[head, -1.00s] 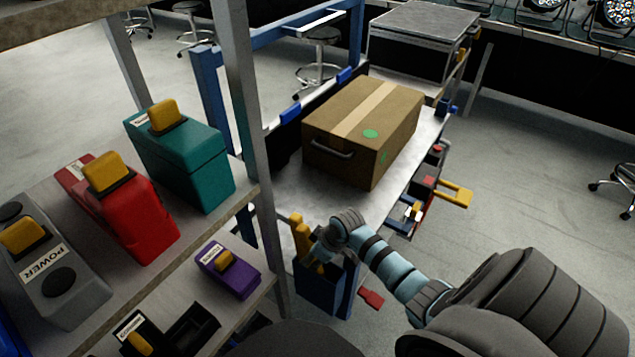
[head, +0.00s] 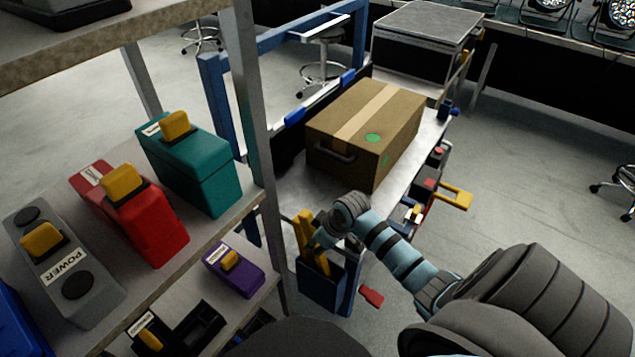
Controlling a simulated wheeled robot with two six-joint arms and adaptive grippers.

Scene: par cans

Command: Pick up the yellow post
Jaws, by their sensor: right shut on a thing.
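The yellow post (head: 303,228) stands upright, slightly tilted, in a dark blue open bin (head: 318,290) at the near end of the metal cart. My right gripper (head: 318,236) comes in from the right and is at the post, shut on it. The fingertips are small and partly lost against the yellow. Another yellow piece (head: 323,263) shows just below the gripper in the bin; I cannot tell whether it is part of the same post. The lower end is hidden by the bin. My left gripper is not in view.
A cardboard box (head: 345,165) sits on the cart (head: 290,190) behind my gripper. A shelf (head: 220,225) with teal, red, grey and purple cases stands to the left, its metal upright near the bin. Tools hang along the cart's right side.

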